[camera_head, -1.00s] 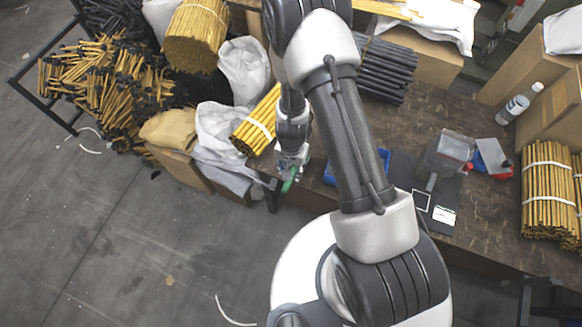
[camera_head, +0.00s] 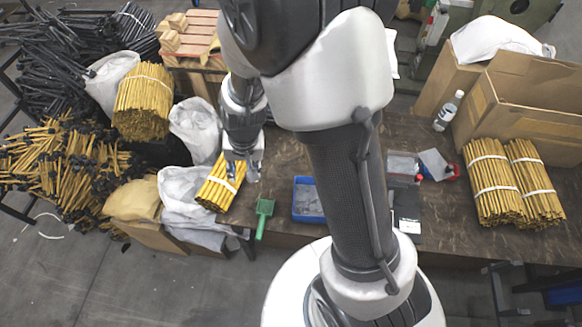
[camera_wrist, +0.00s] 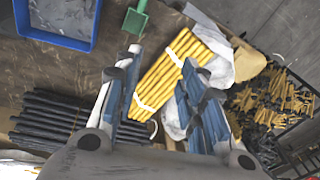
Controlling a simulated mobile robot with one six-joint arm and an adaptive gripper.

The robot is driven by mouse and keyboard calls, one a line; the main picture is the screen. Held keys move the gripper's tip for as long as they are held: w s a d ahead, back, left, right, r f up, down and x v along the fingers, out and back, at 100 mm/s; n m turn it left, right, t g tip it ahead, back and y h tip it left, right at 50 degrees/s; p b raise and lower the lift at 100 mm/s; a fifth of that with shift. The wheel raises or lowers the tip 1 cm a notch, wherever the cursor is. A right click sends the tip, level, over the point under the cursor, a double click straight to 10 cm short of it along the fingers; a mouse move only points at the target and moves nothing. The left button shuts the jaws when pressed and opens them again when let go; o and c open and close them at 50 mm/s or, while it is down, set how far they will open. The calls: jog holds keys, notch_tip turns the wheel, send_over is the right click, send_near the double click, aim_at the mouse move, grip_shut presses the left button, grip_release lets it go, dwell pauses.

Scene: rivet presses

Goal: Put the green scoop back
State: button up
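The green scoop (camera_head: 265,208) lies on the brown worktable, left of the blue tray (camera_head: 308,219) and apart from it. Its handle points to the table's front edge. In the wrist view the scoop (camera_wrist: 135,20) shows at the top, cut off by the frame, beside the blue tray (camera_wrist: 93,25). The tray holds grey material. My gripper (camera_head: 244,174) is up and left of the scoop, near the tied yellow rod bundle (camera_head: 218,186). In the wrist view its fingers (camera_wrist: 157,85) are spread with nothing held between them.
Black rods (camera_wrist: 50,118) lie beside the yellow bundle in the wrist view. White sacks (camera_head: 185,188) stand left of the bundle. On the right are a bottle (camera_head: 448,110), more yellow bundles (camera_head: 500,185) and a cardboard box (camera_head: 510,105). My arm hides the table's middle.

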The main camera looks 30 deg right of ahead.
jog(key=s+d+r+n+t, duration=0.1)
jog(key=s+r, duration=0.2)
jog(key=r, duration=0.5)
jog(key=s+d+r+n+t, duration=0.1)
jog(key=s+r, duration=0.3)
jog(key=r, duration=0.4)
jog(key=s+d+r+n+t, duration=0.1)
jog(key=s+d+r+n, duration=0.1)
jog(key=s+r, duration=0.5)
jog(key=s, duration=0.4)
jog(key=shift+s+d+r+n+h, duration=0.15)
jog(key=shift+s+d+n+h, duration=0.15)
jog(key=shift+h, duration=0.1)
jog(key=shift+w, duration=0.1)
notch_tip(320, 180, down, 8)
jog(key=b, duration=0.7)
jog(key=shift+r+b, duration=0.15)
jog(key=shift+b, duration=0.2)
jog(key=shift+r, duration=0.2)
jog(key=shift+c, duration=0.4)
jog(key=shift+d, duration=0.1)
